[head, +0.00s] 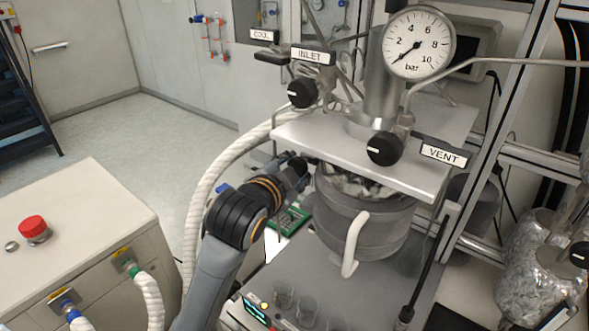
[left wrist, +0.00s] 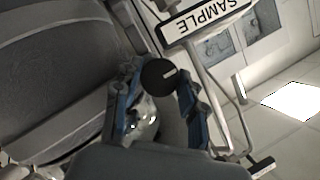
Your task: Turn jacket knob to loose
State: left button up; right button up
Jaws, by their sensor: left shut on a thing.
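My left gripper (head: 299,172) reaches under the left edge of the metal top plate, beside the grey jacketed vessel (head: 345,222). In the left wrist view the blue fingers of the gripper (left wrist: 158,98) are around a round black knob (left wrist: 158,75) with a white pointer mark, shut on it. A SAMPLE label (left wrist: 205,18) is close to this knob. No jacket label is readable, so I cannot tell whether this is the jacket knob. My right gripper is out of view.
The INLET knob (head: 302,92) and VENT knob (head: 385,149) sit above the plate (head: 300,132), with the pressure gauge (head: 419,42) behind. A white hose (head: 207,183) curves behind my left arm. Small glass beakers (head: 283,294) stand below. A cabinet with a red button (head: 33,228) is at left.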

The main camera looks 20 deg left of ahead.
pick_arm(q)
jog(key=o, duration=0.9)
jog(key=shift+c, duration=0.2)
jog(key=v, duration=0.7)
jog(key=shift+s, duration=0.25)
